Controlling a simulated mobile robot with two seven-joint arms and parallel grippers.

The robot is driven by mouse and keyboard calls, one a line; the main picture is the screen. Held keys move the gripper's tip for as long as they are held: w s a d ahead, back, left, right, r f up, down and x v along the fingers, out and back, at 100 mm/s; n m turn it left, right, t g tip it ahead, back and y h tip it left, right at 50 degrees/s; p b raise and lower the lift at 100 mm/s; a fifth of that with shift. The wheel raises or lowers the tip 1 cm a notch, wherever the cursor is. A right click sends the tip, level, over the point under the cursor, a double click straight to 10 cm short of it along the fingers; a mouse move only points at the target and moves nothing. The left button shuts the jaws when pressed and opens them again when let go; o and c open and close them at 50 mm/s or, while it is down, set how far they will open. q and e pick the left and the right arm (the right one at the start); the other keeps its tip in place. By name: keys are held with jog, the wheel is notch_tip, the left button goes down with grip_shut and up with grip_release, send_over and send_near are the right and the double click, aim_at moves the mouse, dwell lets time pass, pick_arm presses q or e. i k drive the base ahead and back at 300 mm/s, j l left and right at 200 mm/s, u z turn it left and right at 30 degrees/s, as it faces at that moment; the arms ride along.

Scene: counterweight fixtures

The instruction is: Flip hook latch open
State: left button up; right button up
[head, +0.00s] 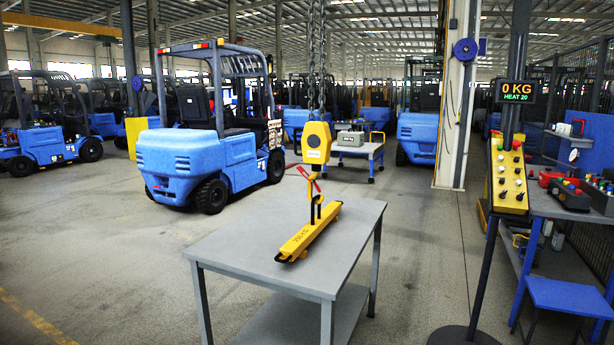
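A yellow hoist block (316,142) hangs on chains above the grey table. A small hook (311,188) hangs beneath it, over the middle of a yellow lifting bar. A red latch piece (303,172) shows at the hook and sticks out to the upper left; whether it closes the hook's mouth is too small to tell. The yellow bar (305,236) lies diagonally on the table, with a dark ring (316,207) standing at its middle. I cannot tell whether hook and ring touch. Neither of my grippers shows in the head view.
The grey table (240,245) is otherwise clear. A yellow control pendant (508,176) stands on a post at the right, below a display (517,92) reading 0 KG. A blue bench (572,225) holds tools. Forklifts, including a blue one (205,155), stand behind.

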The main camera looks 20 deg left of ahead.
aim_at(301, 170)
jog(key=i+j, duration=0.25)
jog(key=j, duration=0.15)
jog(key=i+j, duration=0.25)
jog(key=j, duration=0.15)
jog(key=i+j, duration=0.25)
jog(key=j, duration=0.15)
jog(key=i+j+z, duration=0.1)
jog(key=i+j, duration=0.15)
jog(key=j, duration=0.15)
jog(key=i+j, duration=0.2)
jog(key=j, duration=0.2)
